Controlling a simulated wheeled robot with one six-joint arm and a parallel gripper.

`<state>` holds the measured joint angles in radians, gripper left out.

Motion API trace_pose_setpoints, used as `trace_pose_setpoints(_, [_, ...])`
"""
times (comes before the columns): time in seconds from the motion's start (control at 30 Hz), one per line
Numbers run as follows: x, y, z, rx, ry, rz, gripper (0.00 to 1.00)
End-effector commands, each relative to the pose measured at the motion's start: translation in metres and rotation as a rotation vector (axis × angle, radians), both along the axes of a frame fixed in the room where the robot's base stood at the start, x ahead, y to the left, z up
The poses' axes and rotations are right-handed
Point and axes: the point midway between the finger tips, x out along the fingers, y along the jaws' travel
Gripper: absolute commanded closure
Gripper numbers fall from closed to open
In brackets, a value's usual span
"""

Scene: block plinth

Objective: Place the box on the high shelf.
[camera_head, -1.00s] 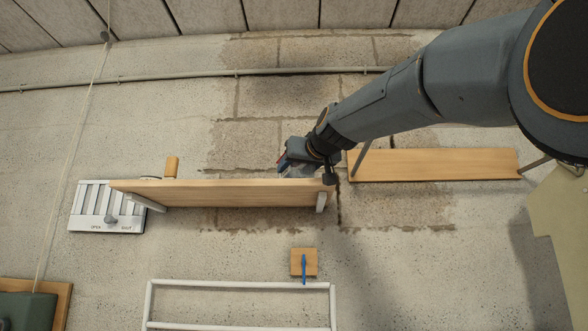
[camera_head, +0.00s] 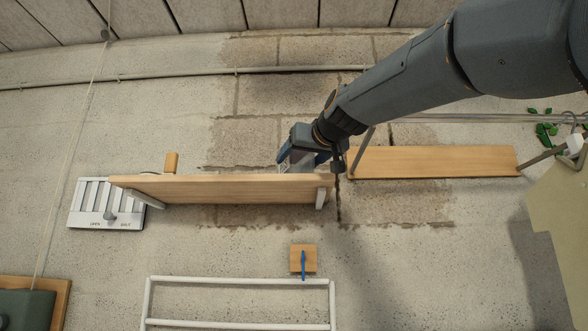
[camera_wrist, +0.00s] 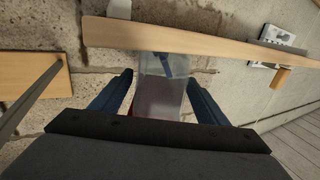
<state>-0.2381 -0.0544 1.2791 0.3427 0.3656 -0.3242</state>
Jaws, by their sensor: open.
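A clear, see-through box (camera_wrist: 161,85) with a blue part and a reddish part shows in the wrist view, against the edge of the wooden shelf (camera_wrist: 180,43). The wrist picture appears turned over, so the box seems to stand on top of that shelf. My gripper (camera_wrist: 158,76) is open, with one blue finger on each side of the box and a gap at both sides. In the head view the gripper (camera_head: 300,157) is just above the right end of the shelf (camera_head: 220,189). There the box is mostly hidden by the fingers.
A second wooden shelf (camera_head: 430,162) is to the right. A slatted vent panel (camera_head: 105,205) and wooden peg (camera_head: 171,163) are at left. A white rail frame (camera_head: 240,283) and a wooden block with a blue hook (camera_head: 303,259) are below. Leaves (camera_head: 546,132) show at right.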

Motion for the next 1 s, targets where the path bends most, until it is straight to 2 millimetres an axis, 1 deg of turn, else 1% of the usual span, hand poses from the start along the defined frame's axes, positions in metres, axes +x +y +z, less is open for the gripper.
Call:
trace_pose_setpoints(0.03, [-0.010,-0.004,-0.001,0.001,-0.004,-0.001,0.32])
trace_pose_setpoints(0.2, [-0.042,-0.016,-0.001,0.002,-0.003,0.000,0.32])
trace_pose_setpoints(0.4, [-0.067,-0.025,-0.001,0.002,-0.002,0.000,0.32])
trace_pose_setpoints(0.6, [-0.075,-0.028,-0.001,0.001,0.001,0.000,0.32])
trace_pose_setpoints(1.0, [-0.075,-0.028,0.000,0.001,0.000,0.000,0.32])
